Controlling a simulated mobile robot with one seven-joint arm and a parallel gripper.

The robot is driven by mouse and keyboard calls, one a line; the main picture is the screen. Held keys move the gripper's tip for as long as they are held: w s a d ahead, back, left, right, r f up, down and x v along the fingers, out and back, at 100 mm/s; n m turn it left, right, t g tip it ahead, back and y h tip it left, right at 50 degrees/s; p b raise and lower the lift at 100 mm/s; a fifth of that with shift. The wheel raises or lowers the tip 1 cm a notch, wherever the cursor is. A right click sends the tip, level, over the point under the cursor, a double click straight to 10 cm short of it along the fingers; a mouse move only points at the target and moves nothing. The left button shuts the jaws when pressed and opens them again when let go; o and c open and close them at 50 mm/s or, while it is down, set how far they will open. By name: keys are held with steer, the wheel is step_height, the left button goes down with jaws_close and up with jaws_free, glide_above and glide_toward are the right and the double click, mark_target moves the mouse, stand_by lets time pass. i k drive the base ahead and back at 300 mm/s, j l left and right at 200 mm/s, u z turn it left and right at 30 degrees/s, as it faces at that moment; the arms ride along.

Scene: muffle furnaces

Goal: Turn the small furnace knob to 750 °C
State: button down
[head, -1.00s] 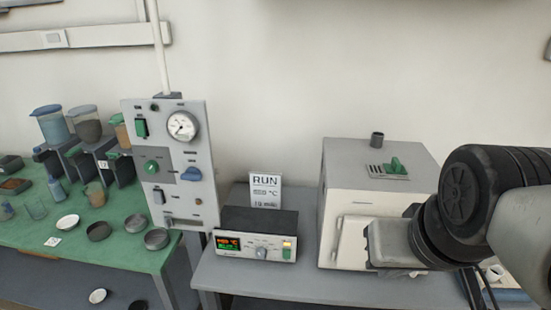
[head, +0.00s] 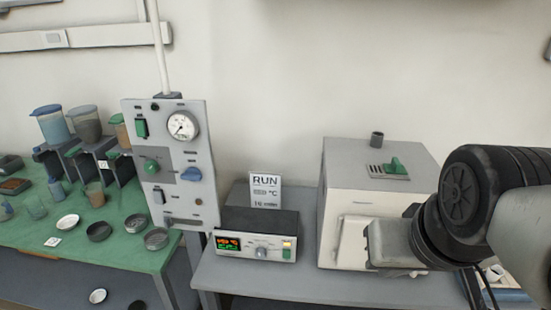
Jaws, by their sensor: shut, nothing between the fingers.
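The control box (head: 255,236) stands on the grey bench, with a small round grey knob (head: 261,253) low on its front. Left of the knob, a lit display (head: 228,244) shows orange and green digits too small to read surely. The small pale furnace (head: 378,196) stands right of the box, its front partly covered by my arm. My gripper (head: 388,244) is in front of the furnace, well right of the knob and apart from it. It is shut and empty; its fingertips cannot be made out clearly.
A card (head: 265,190) reading RUN and a °C value stands behind the box. A grey panel (head: 175,165) with a gauge and switches stands left. A green table (head: 130,255) holds dishes and jars. The bench front (head: 300,283) is clear.

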mark_target(261, 253)
steer(key=j+u, duration=0.1)
steer(key=u, duration=0.55)
steer(key=i+j+z, duration=0.1)
steer(key=j, duration=0.2)
steer(key=i+j+z, duration=0.1)
steer(key=j, duration=0.2)
steer(key=k+j, duration=0.1)
steer(key=j, duration=0.3)
steer(key=k+j, duration=0.1)
steer(key=j, duration=0.3)
